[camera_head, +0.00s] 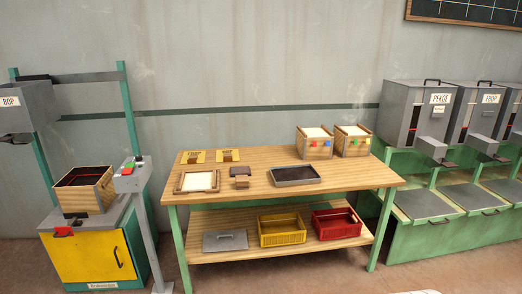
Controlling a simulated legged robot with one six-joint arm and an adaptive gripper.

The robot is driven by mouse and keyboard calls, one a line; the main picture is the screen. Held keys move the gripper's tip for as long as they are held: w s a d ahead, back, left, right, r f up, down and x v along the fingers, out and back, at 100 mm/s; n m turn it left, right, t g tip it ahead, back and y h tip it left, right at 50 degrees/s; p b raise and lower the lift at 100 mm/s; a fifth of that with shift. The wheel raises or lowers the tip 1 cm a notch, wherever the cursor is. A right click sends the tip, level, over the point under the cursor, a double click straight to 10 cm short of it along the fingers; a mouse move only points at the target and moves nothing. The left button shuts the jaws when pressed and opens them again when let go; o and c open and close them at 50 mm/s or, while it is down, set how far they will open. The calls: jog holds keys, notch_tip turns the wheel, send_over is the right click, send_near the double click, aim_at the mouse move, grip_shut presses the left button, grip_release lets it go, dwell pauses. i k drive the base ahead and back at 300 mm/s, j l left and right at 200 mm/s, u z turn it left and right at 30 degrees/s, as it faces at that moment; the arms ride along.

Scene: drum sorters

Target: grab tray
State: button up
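A dark shallow rectangular tray (295,182) lies flat on the wooden table top (245,195), right of its middle. Its inside looks dark grey, and I cannot tell whether it holds anything. A wooden frame or shallow tray with a white middle (197,181) lies on the same table to the left. My gripper is not in view.
Yellow (282,239) and red (336,231) crates sit on the lower shelf. Grey hoppers (416,115) stand right, a yellow-fronted cabinet (88,260) left.

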aim_at(299, 175)
jog(key=i, duration=1.45)
jog(key=i+l+u, duration=0.1)
jog(key=i, duration=1.35)
